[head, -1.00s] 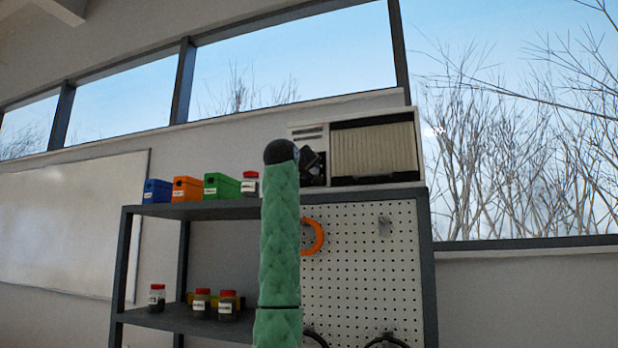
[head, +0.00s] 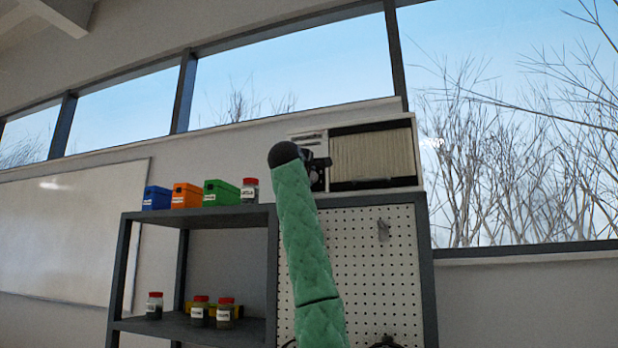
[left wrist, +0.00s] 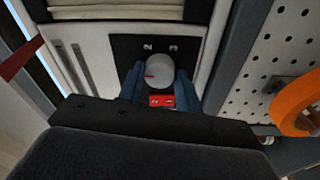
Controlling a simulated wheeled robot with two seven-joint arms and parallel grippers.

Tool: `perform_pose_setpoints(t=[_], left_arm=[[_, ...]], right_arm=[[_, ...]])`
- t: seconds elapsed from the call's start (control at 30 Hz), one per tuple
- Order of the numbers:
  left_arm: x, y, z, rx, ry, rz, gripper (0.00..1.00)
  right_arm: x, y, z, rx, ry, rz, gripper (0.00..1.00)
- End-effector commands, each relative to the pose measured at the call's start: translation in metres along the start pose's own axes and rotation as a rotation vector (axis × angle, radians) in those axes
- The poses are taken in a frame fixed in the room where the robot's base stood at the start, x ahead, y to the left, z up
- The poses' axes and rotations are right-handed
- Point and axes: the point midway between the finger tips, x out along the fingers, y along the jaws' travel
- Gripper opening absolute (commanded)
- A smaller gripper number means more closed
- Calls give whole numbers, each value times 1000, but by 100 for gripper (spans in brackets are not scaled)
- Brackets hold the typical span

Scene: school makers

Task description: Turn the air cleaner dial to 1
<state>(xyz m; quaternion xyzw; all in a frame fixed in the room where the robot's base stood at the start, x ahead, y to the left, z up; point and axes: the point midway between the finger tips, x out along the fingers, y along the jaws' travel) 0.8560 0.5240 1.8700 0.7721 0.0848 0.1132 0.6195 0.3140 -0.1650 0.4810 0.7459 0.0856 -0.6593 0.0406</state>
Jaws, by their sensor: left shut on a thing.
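The air cleaner (head: 372,155) is a pale box with a ribbed beige grille, on top of the shelf unit. Its round grey dial (left wrist: 159,68) sits on a black panel in the left wrist view, with a red mark towards its left side. The figures 2 and 3 show on the panel beyond the dial; a 1 is not visible. My left gripper (head: 318,172) is at the left part of the air cleaner's front. In the left wrist view its blue fingers (left wrist: 159,86) are shut on the dial, one on each side. My right gripper is not in view.
The grey shelf unit (head: 200,216) carries blue, orange and green boxes and a red-lidded jar (head: 250,189) left of the air cleaner. Several jars stand on the lower shelf. A white pegboard (head: 380,270) is below the air cleaner; an orange ring-shaped thing (left wrist: 298,103) hangs there.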

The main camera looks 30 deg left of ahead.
Motion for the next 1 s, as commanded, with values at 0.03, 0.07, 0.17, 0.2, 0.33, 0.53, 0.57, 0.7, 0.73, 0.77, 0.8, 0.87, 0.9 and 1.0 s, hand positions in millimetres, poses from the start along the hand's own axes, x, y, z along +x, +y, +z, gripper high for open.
perform_pose_setpoints(t=[0.03,0.07,0.17,0.2,0.33,0.53,0.57,0.7,0.73,0.77,0.8,0.87,0.9,1.0], left_arm=[[0,-1,1,-9,-1,-1,12],[0,-1,1,-14,0,-1,12],[0,-1,0,-26,0,-2,12],[0,-1,0,-28,1,-2,12],[0,-1,0,-31,1,-2,12],[0,-1,0,-31,1,-2,12],[0,-1,0,-31,1,-2,12],[0,0,0,-30,1,-2,56],[0,0,0,-30,1,-2,56],[0,0,0,-30,1,-2,56],[0,0,0,-30,1,-2,56],[0,0,0,-30,1,-2,56],[0,0,0,-30,1,-2,56],[-1,0,0,-30,1,-1,56]], right_arm=[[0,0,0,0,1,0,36],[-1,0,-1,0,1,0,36],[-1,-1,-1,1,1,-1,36],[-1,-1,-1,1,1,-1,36],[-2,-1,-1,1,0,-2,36],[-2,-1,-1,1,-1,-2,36],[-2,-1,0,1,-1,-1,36],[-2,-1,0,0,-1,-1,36],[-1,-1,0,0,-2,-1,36],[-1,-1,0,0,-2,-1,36],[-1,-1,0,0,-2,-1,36],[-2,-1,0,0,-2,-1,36],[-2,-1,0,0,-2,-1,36],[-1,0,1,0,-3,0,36]])
